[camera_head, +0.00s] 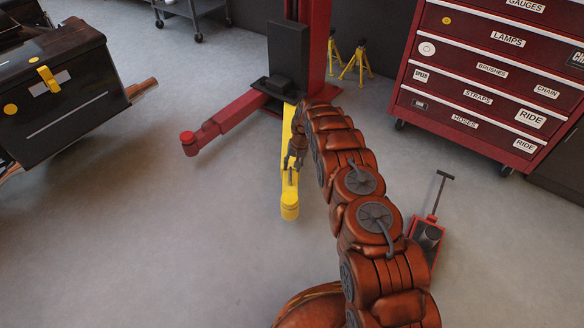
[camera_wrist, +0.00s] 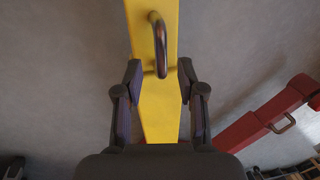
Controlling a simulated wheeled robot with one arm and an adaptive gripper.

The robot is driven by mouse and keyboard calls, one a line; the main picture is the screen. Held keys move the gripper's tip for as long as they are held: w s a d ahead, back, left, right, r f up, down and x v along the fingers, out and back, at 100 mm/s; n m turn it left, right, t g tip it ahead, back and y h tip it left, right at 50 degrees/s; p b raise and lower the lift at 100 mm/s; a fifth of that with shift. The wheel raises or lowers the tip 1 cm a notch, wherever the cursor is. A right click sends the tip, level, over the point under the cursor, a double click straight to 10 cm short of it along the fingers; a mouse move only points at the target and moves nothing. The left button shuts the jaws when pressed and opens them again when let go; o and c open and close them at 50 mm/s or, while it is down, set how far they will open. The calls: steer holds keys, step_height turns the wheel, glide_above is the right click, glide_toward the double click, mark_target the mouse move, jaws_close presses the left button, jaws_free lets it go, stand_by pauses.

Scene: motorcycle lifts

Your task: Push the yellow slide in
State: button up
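The yellow slide (camera_head: 289,200) sticks out toward me from the base of the red lift column in the head view, low above the floor. In the wrist view the yellow slide (camera_wrist: 160,115) runs through the middle, with a dark metal handle (camera_wrist: 159,45) standing on its top. My gripper (camera_head: 293,160) is over the slide in the head view. In the wrist view my gripper (camera_wrist: 157,75) has its two fingers apart, one near each edge of the slide. The handle is between and slightly beyond the fingertips. I cannot tell whether the fingers touch the slide.
The red lift column (camera_head: 316,50) has a red arm (camera_head: 225,122) reaching left. A red tool cabinet (camera_head: 490,75) stands at the right, and a floor jack (camera_head: 427,235) lies right of my arm. A black case (camera_head: 65,85) is at the left. The floor left of the slide is clear.

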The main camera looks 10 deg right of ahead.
step_height(320, 180, up, 10)
steer(key=d, duration=0.2)
steer(key=shift+s+r, duration=0.25)
stand_by(0.3)
steer(key=s+a+r+n+p, duration=0.1)
steer(key=s+r+p, duration=0.6)
steer(key=r, duration=0.8)
steer(key=s+a+r+g+p, duration=0.15)
steer(key=s+r+p, duration=0.55)
steer(key=r, duration=0.8)
steer(key=s+a+r+n+p, duration=0.15)
steer(key=s+r+p, duration=0.55)
steer(key=r, duration=0.8)
steer(key=s+r+p, duration=0.5)
steer(key=s+r, duration=0.2)
steer(key=s, duration=0.4)
steer(key=s+r+h+p, duration=0.1)
steer(key=s+r+p, duration=0.5)
steer(key=s, duration=0.6)
steer(key=s+d+r+h+p, duration=0.1)
steer(key=s+r+p, duration=0.5)
steer(key=s+r, duration=0.4)
steer(key=shift+s+g, duration=0.45)
steer(key=shift+s, duration=0.75)
steer(key=shift+n, duration=0.25)
